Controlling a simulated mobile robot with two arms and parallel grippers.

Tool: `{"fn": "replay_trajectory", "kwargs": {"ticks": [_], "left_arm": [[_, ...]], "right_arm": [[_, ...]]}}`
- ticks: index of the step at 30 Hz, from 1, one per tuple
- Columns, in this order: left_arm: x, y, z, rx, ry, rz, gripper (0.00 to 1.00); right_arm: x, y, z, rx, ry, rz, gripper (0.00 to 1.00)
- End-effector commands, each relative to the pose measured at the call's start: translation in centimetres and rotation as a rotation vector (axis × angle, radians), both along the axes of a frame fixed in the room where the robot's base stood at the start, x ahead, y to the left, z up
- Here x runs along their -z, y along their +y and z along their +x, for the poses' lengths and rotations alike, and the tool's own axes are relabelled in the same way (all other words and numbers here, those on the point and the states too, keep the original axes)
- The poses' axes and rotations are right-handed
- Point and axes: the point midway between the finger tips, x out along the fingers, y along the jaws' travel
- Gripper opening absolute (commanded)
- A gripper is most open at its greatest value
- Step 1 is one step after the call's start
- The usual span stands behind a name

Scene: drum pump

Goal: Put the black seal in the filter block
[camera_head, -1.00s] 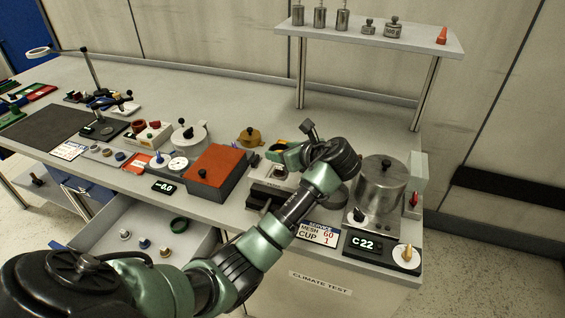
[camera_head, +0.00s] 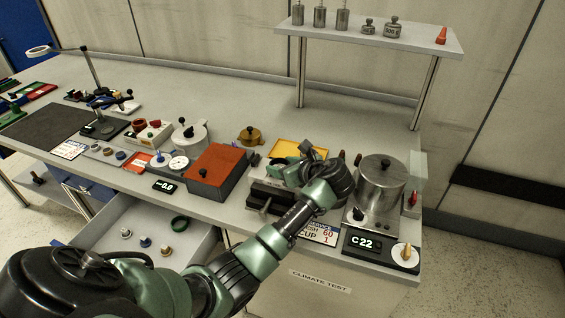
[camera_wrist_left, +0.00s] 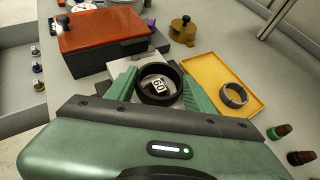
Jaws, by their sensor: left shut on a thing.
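The black seal (camera_wrist_left: 146,94), a thick dark ring, is held between the green fingers of my left gripper (camera_wrist_left: 158,88) in the left wrist view. A small "60" label shows through its opening. In the head view my left gripper (camera_head: 282,172) is over the light and dark block that I take for the filter block (camera_head: 263,196). In the wrist view a light grey part of that block (camera_wrist_left: 132,67) shows behind the seal. My gripper hides most of the block. I cannot tell whether the seal touches it. My right gripper is not in view.
A yellow tray (camera_wrist_left: 208,72) with a grey ring (camera_wrist_left: 233,95) lies beside the gripper. An orange-topped box (camera_head: 216,165) stands to the left, a steel pot (camera_head: 379,184) to the right. An open drawer (camera_head: 102,242) is at the front left.

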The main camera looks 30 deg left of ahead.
Motion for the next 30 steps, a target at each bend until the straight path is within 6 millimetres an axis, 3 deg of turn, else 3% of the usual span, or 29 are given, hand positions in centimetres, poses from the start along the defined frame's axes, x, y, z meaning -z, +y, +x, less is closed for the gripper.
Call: {"fn": "replay_trajectory", "kwargs": {"ticks": [3,4,6,20,30], "left_arm": [[0.1,0.0,0.0,0.0,0.0,0.0,0.15],[0.1,0.0,0.0,0.0,0.0,0.0,0.56],[0.1,0.0,0.0,0.0,0.0,0.0,0.75],[-0.8,0.0,0.1,0.0,-0.005,-0.001,0.75],[-4.4,-5.9,-2.1,0.003,-0.002,-0.002,0.75]], "right_arm": [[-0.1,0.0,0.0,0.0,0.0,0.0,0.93],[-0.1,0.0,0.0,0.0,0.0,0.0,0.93],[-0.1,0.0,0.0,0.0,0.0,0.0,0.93],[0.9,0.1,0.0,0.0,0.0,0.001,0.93],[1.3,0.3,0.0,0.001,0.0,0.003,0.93]]}}
